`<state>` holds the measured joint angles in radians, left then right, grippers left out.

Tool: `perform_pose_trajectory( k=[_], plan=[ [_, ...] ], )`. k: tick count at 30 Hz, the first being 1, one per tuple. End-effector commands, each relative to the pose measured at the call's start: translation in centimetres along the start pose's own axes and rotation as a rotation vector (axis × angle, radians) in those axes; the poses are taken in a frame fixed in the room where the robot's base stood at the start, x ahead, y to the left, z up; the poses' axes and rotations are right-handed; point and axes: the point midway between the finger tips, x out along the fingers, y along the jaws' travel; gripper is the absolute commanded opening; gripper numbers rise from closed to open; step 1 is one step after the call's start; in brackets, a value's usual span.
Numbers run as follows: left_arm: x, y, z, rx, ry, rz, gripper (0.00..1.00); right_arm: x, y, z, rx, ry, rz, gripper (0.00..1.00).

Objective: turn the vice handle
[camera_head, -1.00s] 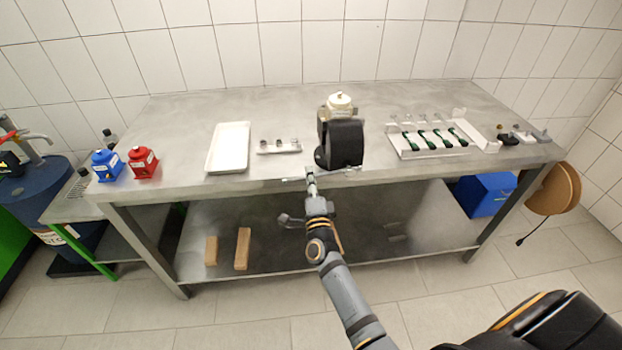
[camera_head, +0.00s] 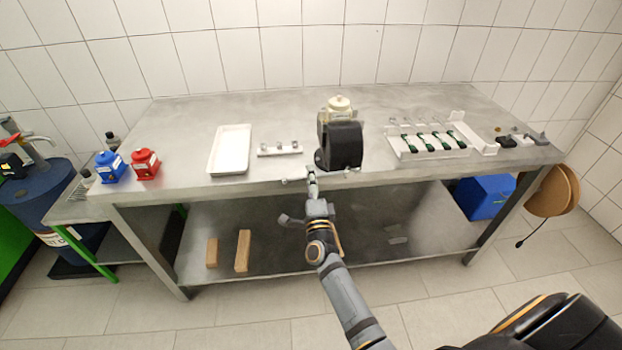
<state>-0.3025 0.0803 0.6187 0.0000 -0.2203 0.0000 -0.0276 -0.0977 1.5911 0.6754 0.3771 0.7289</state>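The black vice (camera_head: 340,146) stands at the front edge of the steel table, with a cream pump part (camera_head: 339,106) at its top. The vice handle (camera_head: 351,172) is a thin bar low at the table's front edge, partly hidden. My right gripper (camera_head: 312,178) reaches up from below and is at the handle, just left of and below the vice body. Its fingers are too small to tell whether they are closed on the bar. My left gripper is not in view.
A rack with green-handled items (camera_head: 426,142) stands right. Wooden blocks (camera_head: 243,250) lie on the lower shelf.

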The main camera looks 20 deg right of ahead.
Motion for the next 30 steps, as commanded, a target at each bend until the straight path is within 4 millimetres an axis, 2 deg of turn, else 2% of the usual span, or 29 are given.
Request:
perform_pose_trajectory(
  k=[5,12,15,19,30],
  plan=[
    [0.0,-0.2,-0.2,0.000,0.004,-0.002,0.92,-1.3,0.1,0.0,-0.001,0.000,0.003,0.33],
    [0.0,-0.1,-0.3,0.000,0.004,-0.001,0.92,-5.9,0.1,0.0,0.000,0.001,0.004,0.33],
    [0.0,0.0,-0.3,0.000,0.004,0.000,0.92,-7.1,0.0,0.0,-0.001,0.001,0.002,0.33],
    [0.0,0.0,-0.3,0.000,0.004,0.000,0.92,-7.7,-0.1,0.0,0.000,0.001,-0.001,0.33],
    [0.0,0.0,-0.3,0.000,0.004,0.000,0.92,-7.7,-0.1,0.0,0.000,0.000,-0.001,0.33]
  ],
)
